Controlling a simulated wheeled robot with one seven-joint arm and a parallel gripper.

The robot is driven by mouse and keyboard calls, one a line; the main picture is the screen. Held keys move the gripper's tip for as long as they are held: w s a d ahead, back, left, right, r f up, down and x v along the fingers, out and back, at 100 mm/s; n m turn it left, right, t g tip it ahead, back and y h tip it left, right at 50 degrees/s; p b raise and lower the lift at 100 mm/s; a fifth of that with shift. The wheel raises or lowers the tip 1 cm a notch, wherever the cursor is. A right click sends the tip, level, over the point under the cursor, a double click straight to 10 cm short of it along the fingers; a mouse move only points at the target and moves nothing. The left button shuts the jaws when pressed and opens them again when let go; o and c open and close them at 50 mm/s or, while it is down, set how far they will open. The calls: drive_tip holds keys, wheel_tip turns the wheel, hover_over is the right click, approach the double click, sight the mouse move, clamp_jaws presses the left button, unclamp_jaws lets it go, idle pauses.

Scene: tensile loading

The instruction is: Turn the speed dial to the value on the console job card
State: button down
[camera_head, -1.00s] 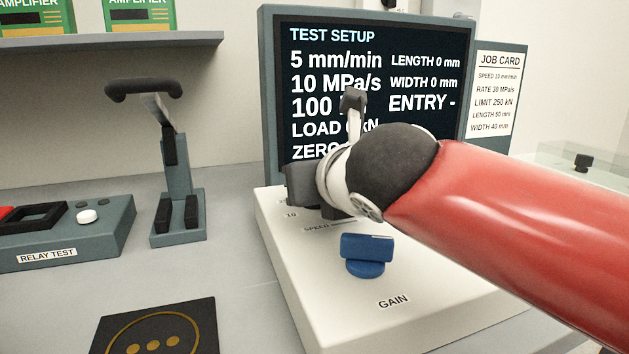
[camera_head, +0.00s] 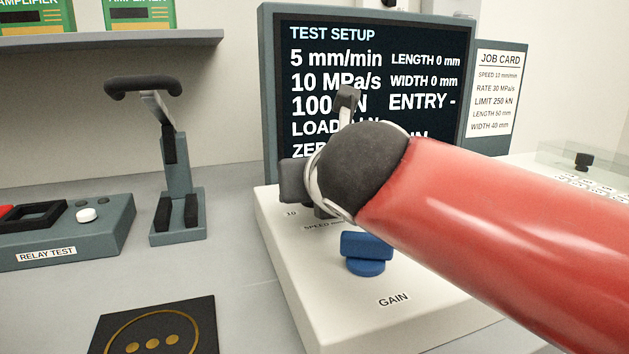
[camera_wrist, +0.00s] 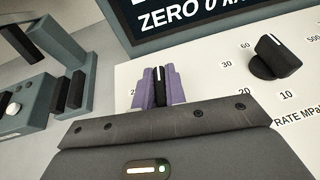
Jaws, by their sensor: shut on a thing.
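The speed dial (camera_wrist: 157,90) is a dark knob with a white line. In the wrist view it stands between the purple fingers of my gripper (camera_wrist: 158,84), which is shut on it. In the head view my wrist and arm hide the dial; only part of its scale, with a "10" and a "SPEED" label (camera_head: 322,227), shows on the white console (camera_head: 315,285). The screen (camera_head: 425,125) reads 5 mm/min. The job card (camera_head: 496,95) reads SPEED 10 mm/min. The dial's exact pointer value cannot be read.
A black rate dial (camera_wrist: 278,57) stands to the right of my gripper. A blue gain knob (camera_head: 366,250) sits in front of my wrist. A lever stand (camera_head: 175,195) and the relay test box (camera_head: 75,240) are on the bench at left.

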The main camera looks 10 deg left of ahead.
sight(277, 221)
drive_tip(key=m+t+h, duration=0.1)
drive_tip(key=m+h, duration=0.4)
drive_tip(key=h, duration=0.1)
drive_tip(key=m+g+h, duration=0.1)
drive_tip(key=m+h, duration=0.4)
drive_tip(key=shift+h, duration=0.3)
idle(0.3)
drive_tip(key=c, duration=1.4)
unclamp_jaws()
drive_tip(key=shift+c, duration=0.2)
drive_tip(key=shift+s, duration=0.1)
drive_tip(key=v, duration=0.7)
drive_tip(key=shift+s+a+r, duration=0.2)
drive_tip(key=shift+a, duration=0.1)
